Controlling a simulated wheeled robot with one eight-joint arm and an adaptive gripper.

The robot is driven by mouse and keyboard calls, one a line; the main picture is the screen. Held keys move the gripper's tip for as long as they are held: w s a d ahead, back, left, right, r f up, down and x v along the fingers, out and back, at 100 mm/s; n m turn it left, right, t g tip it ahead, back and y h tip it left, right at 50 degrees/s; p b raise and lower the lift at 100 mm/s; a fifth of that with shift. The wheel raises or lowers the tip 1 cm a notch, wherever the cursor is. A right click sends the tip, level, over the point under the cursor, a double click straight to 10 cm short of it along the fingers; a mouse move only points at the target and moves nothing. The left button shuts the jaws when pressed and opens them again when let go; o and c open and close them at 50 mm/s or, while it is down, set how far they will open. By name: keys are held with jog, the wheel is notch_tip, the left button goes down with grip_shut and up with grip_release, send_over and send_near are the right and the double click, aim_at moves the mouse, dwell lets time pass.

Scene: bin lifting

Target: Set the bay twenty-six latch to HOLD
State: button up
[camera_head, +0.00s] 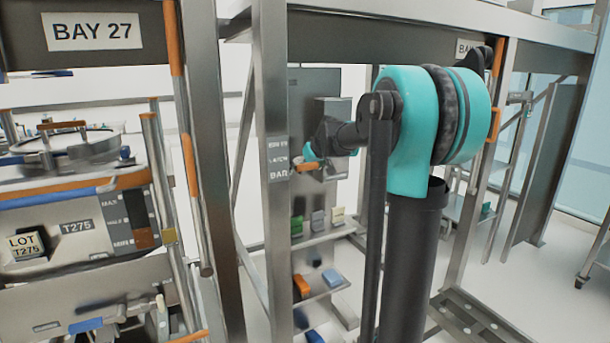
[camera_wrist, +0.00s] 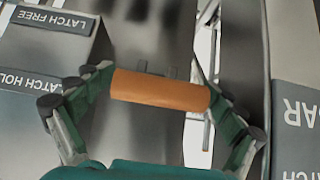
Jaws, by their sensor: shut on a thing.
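The orange latch handle (camera_wrist: 160,91) lies across the wrist view, between the two fingers of my gripper (camera_wrist: 152,96), which is shut on it. In the head view the orange handle (camera_head: 308,166) shows small beside the rack post, with my gripper (camera_head: 318,160) at it, partly hidden by my arm. A LATCH FREE label (camera_wrist: 54,19) is at the upper left of the wrist view and a LATCH HOLD label (camera_wrist: 28,84) below it, both upside down. The handle is about level in the picture with LATCH HOLD; I cannot tell which setting the latch is in.
A steel post with a grey label plate (camera_head: 278,160) stands just left of my gripper. Shelves with small colored blocks (camera_head: 303,286) are below it. The BAY 27 rack (camera_head: 93,33) is at the left. My arm hides part of the right-hand bay.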

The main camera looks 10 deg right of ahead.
jog(key=shift+w+r, duration=0.2)
jog(key=shift+r, duration=0.3)
jog(key=shift+a, duration=0.1)
jog(key=o, duration=1.3)
jog(key=shift+r, duration=0.1)
jog(key=shift+o, duration=0.2)
jog(key=v, duration=1.2)
